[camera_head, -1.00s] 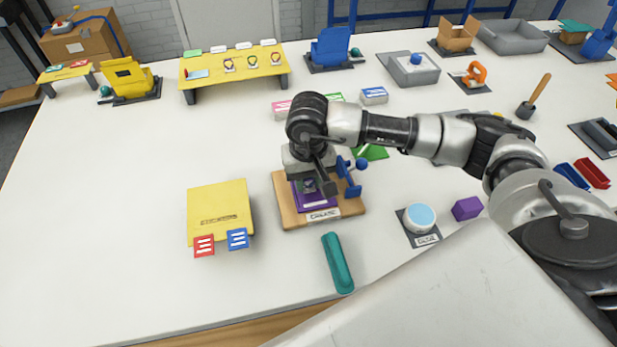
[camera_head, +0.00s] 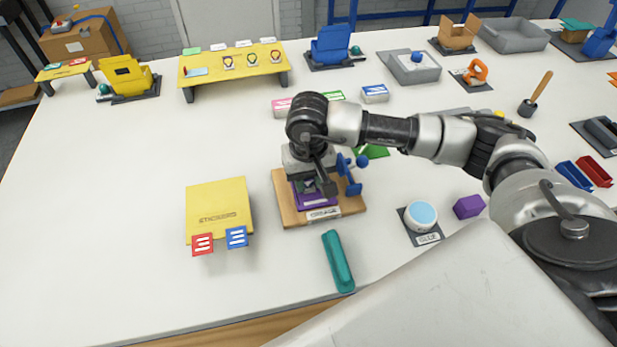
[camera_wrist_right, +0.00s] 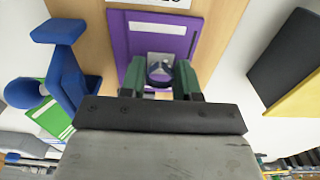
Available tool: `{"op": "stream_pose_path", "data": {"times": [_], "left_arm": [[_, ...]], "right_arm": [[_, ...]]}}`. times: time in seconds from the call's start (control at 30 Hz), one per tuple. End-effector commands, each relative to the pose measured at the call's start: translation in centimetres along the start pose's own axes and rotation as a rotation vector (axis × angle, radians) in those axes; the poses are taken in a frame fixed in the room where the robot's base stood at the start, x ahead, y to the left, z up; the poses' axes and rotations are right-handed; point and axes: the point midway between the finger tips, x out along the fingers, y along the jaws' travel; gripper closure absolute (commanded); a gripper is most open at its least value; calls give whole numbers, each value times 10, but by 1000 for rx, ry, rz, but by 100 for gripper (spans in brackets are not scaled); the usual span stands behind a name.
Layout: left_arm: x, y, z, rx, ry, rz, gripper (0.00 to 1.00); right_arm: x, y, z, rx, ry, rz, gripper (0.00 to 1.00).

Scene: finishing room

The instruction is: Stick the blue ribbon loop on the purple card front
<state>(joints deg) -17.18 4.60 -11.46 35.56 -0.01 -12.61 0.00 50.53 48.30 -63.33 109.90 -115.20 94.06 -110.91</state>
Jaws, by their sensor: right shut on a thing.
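The purple card (camera_head: 318,201) lies on the wooden crease board (camera_head: 285,208). It also shows in the right wrist view (camera_wrist_right: 128,46), with a white label strip and a grey square with pale shapes on its front. My right gripper (camera_head: 308,186) points down over the card. In the wrist view its green fingers (camera_wrist_right: 159,76) are closed around a small dark blue rounded piece, the blue ribbon loop (camera_wrist_right: 159,75), low at the card's front. The fingers hide part of it, and I cannot tell whether it touches the card. My left gripper is out of view.
A blue clamp-like part (camera_head: 349,180) stands at the board's right edge. A yellow stickers block (camera_head: 218,208) with red and blue tabs is left, a teal bar (camera_head: 337,261) in front, a round glue pot (camera_head: 421,215) and purple block (camera_head: 468,207) right.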

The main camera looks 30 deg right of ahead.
Motion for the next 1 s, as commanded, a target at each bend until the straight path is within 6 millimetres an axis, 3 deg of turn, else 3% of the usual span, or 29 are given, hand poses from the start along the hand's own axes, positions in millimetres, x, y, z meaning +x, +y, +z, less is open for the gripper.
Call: {"op": "stream_pose_path", "data": {"times": [1.0], "left_arm": [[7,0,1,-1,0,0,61]], "right_arm": [[4,0,1,-1,-5,2,90]]}}
